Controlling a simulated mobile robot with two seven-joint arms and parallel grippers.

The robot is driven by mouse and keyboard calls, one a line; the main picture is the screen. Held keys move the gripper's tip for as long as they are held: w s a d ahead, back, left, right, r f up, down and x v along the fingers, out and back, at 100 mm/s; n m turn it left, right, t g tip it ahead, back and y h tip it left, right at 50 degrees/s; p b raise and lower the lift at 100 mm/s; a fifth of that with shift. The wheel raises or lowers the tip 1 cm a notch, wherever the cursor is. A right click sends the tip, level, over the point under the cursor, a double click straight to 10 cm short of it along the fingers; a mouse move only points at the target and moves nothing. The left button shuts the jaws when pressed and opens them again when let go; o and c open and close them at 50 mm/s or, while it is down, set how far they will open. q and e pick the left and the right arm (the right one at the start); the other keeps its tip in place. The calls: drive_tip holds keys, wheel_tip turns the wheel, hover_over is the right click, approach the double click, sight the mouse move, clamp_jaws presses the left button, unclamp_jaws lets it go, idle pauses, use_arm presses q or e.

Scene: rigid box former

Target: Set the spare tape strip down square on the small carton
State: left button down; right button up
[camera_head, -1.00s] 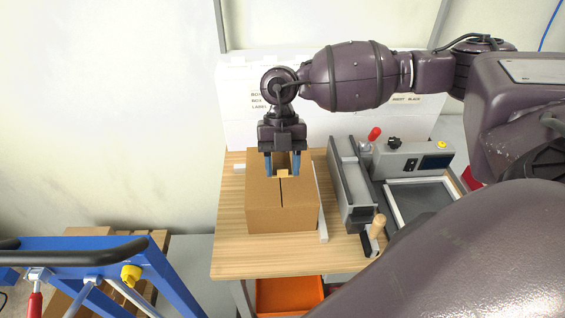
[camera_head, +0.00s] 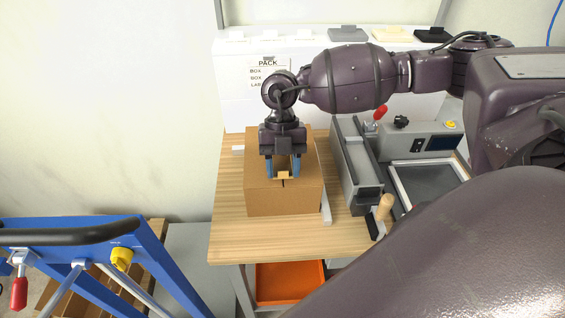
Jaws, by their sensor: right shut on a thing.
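The small carton (camera_head: 262,203) is a closed brown box standing upright on the wooden bench. A seam shows on its top near the front edge. My right gripper (camera_head: 283,174) points down over the front part of the carton's top. Its blue fingers are shut on the spare tape strip (camera_head: 283,175), a small tan piece showing between the fingertips. I cannot tell whether the strip touches the carton. The gripper hides the rear middle of the top. My left gripper is not in view.
A grey machine (camera_head: 357,170) with a wooden-handled lever (camera_head: 384,208) stands right of the carton. A white strip (camera_head: 325,207) lies beside the carton. An orange bin (camera_head: 290,282) is below the bench (camera_head: 235,235). A blue frame (camera_head: 150,255) stands at lower left.

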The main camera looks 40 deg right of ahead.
drive_tip(key=shift+f+b, duration=0.3)
drive_tip(key=shift+f, duration=0.4)
idle(1.0)
drive_tip(key=o, duration=0.9)
drive_tip(key=shift+o, duration=0.2)
drive_tip(key=shift+r, duration=0.1)
drive_tip(key=v, duration=1)
drive_tip(key=shift+r, duration=0.3)
drive_tip(key=shift+d, duration=0.1)
